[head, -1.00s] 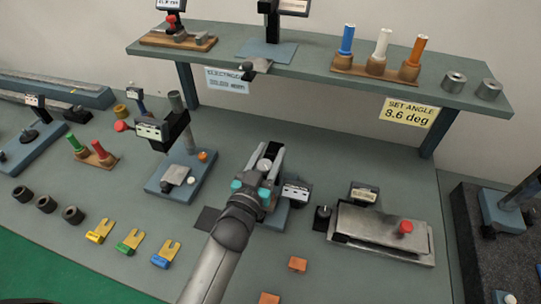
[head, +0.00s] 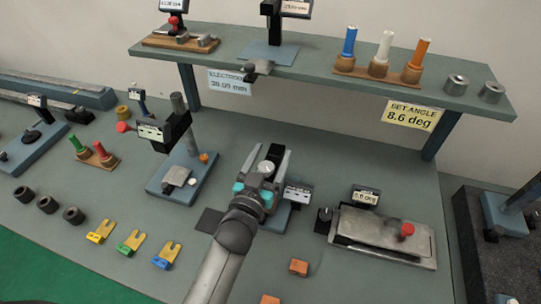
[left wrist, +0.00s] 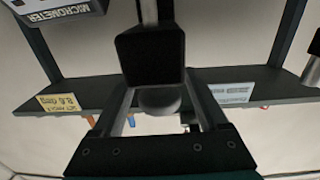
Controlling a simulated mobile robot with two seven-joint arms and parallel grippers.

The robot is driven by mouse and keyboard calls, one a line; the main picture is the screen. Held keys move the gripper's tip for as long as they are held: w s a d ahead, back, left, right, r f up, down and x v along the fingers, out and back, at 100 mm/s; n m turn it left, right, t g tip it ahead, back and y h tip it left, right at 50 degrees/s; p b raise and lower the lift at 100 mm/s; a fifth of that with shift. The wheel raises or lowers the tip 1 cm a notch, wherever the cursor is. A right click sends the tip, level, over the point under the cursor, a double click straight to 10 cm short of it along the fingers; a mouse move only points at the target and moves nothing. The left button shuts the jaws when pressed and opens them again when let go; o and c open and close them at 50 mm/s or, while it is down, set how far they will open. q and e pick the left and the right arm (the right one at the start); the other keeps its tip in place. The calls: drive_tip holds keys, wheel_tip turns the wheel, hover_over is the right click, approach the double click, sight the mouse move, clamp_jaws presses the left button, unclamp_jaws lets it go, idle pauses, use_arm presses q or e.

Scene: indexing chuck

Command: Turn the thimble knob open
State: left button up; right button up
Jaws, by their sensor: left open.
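My left gripper (head: 267,158) is open over the middle of the bench, its arm reaching up from the bottom. A round silver-grey knob, apparently the thimble knob (head: 266,168), shows between its two fingers. The knob also shows between the fingers in the left wrist view (left wrist: 160,101); I cannot tell whether either finger touches it. A black block (left wrist: 150,56) on a metal rod stands beyond it. The micrometer's display (head: 298,194) is just right of the gripper, and a box marked MICROMETER (left wrist: 62,12) is at the wrist view's top left. The gripper hides much of the micrometer. My right gripper is out of view.
A stand with a display (head: 178,130) is close on the left. A hinged plate with a red knob (head: 385,235) is on the right. A raised shelf (head: 320,62) spans the back.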

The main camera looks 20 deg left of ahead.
use_arm(q)
drive_tip(key=s+a, duration=0.1)
drive_tip(key=s, duration=1.4)
drive_tip(key=shift+s+b, duration=0.15)
drive_tip(key=shift+b, duration=0.25)
